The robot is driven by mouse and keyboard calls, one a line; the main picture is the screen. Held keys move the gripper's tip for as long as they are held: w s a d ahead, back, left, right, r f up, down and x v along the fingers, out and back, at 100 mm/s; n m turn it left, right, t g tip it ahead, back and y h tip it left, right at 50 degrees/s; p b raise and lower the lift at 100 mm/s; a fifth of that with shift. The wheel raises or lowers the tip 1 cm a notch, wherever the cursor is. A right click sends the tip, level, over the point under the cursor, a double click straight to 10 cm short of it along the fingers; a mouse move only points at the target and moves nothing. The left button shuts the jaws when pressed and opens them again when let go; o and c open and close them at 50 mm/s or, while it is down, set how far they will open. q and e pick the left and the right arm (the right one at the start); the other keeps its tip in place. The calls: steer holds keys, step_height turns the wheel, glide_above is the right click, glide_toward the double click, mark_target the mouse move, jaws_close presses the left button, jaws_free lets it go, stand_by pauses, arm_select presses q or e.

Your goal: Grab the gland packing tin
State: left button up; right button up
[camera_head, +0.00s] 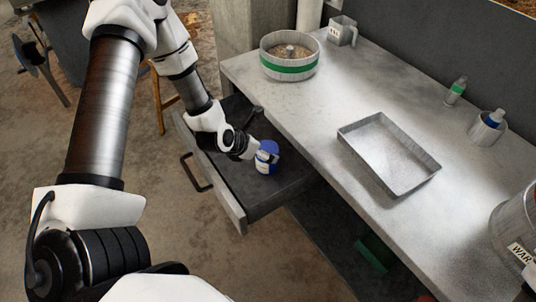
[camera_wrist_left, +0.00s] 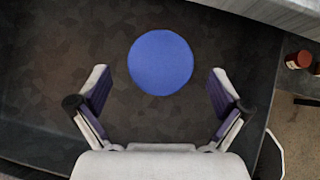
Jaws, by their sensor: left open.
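The gland packing tin, which I take to be the small blue-lidded tin with a pale label (camera_head: 266,163), stands upright in the open drawer (camera_head: 242,207). In the left wrist view its round blue lid (camera_wrist_left: 160,62) sits ahead of the fingertips, in line with the gap between them. My left gripper (camera_head: 262,154) reaches down into the drawer right beside the tin; in its wrist view the gripper (camera_wrist_left: 160,84) is open, with one finger on each side and clear space between each finger and the lid. My right gripper is not in view.
The grey worktop (camera_head: 330,110) lies beside the drawer. On it are a round green-banded sieve of grain (camera_head: 290,69), a shallow metal tray (camera_head: 388,180), a metal jug (camera_head: 343,31), a small bottle (camera_head: 456,91) and a cup holding a bottle (camera_head: 485,133). The drawer floor around the tin is largely clear.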

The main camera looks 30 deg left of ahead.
mark_target(267, 149)
arm_select(q)
steer(key=x, duration=0.3)
steer(key=shift+w+d+f, duration=0.1)
steer(key=shift+w+d, duration=0.05)
steer(key=shift+w, duration=0.15)
steer(key=shift+s, duration=0.2)
steer(key=shift+c, duration=1.1)
steer(key=c, duration=1.2)
